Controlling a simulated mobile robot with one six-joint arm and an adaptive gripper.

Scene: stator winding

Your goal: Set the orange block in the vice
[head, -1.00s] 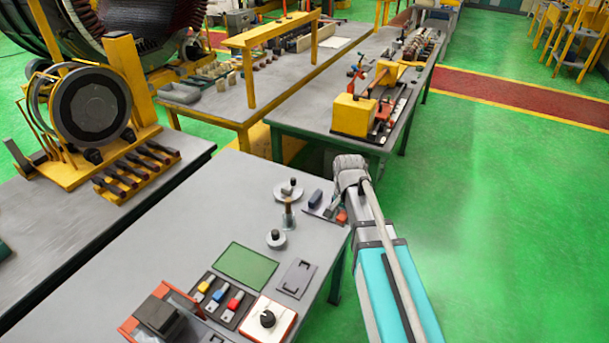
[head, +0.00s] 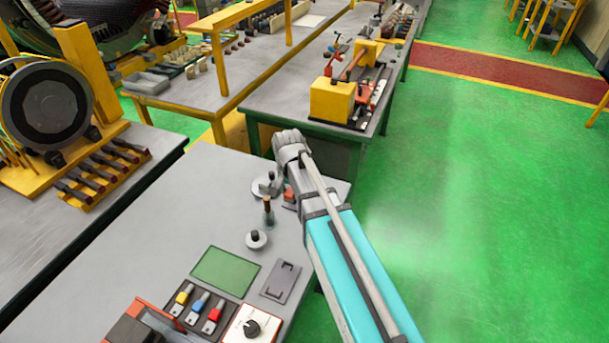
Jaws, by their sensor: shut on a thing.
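The orange block (head: 289,194) shows as a small orange-red patch at the far right edge of the near grey table, partly covered by my arm. My gripper (head: 287,186) is shut on it, low near the tabletop; my wrist and forearm hide most of the fingers. I cannot tell whether the block touches the table. No vice can be made out with certainty. A red-and-dark device (head: 140,325) is cut off at the lower left.
Beside the block stand a brown-topped post (head: 267,208) and a round-based weight (head: 256,239). A green mat (head: 226,270), a grey plate (head: 280,281) and a white knob box (head: 253,327) lie nearer. Yellow machinery (head: 331,100) stands on the table behind.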

